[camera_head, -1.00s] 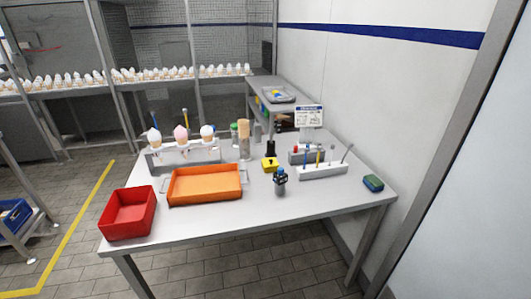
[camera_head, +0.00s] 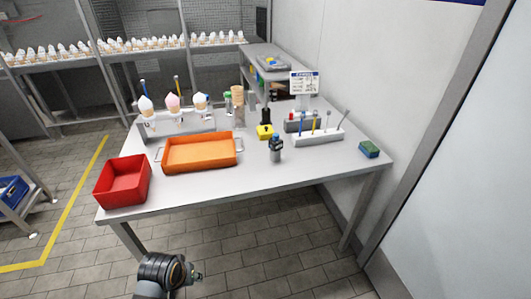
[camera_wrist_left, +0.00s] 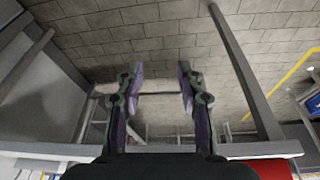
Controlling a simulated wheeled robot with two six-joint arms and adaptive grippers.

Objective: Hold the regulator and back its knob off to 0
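The regulator (camera_head: 276,149) appears to be the small upright grey and black device near the front edge of the table (camera_head: 330,165). It has a dark top with some blue, too small to read its setting. My left gripper (camera_head: 194,274) is at the bottom of the head view, below and in front of the table, well apart from the regulator. In the left wrist view my left gripper (camera_wrist_left: 160,85) has its two fingers spread with nothing between them. The regulator is not visible in that view. My right gripper is not in view.
A red bin (camera_head: 122,181) and an orange tray (camera_head: 200,153) stand left of the regulator. A green-blue sponge (camera_head: 369,149) lies right.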

